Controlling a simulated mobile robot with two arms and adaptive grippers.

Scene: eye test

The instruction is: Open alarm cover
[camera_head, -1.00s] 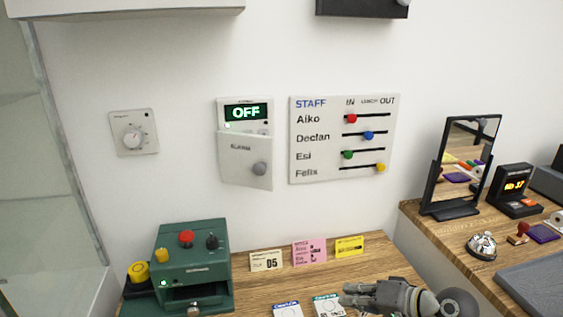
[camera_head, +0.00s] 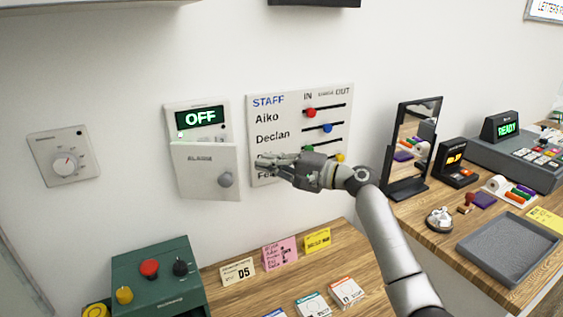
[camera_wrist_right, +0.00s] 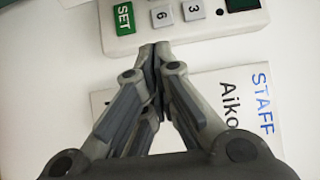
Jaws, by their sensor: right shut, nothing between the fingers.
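The white alarm panel (camera_head: 172,120) is on the wall, its green display (camera_head: 199,117) reading OFF. Its white cover (camera_head: 198,170) with a grey round knob (camera_head: 225,180) stands ajar, its right edge out past the panel's. In the right wrist view the panel (camera_wrist_right: 215,27) shows bare keys, with a green SET key (camera_wrist_right: 124,18), 6 and 3. My right gripper (camera_head: 260,162) is shut and empty, its tips just right of the cover, in front of the staff board. It also shows in the wrist view (camera_wrist_right: 154,50), tips close to the panel's edge. My left gripper is out of view.
The staff board (camera_head: 265,128) with coloured sliders hangs right of the panel, partly behind my gripper. A dial (camera_head: 65,163) is on the wall at left. Below are a green box (camera_head: 150,290) and cards on a wooden table (camera_head: 270,285). A mirror (camera_head: 405,188) stands at right.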

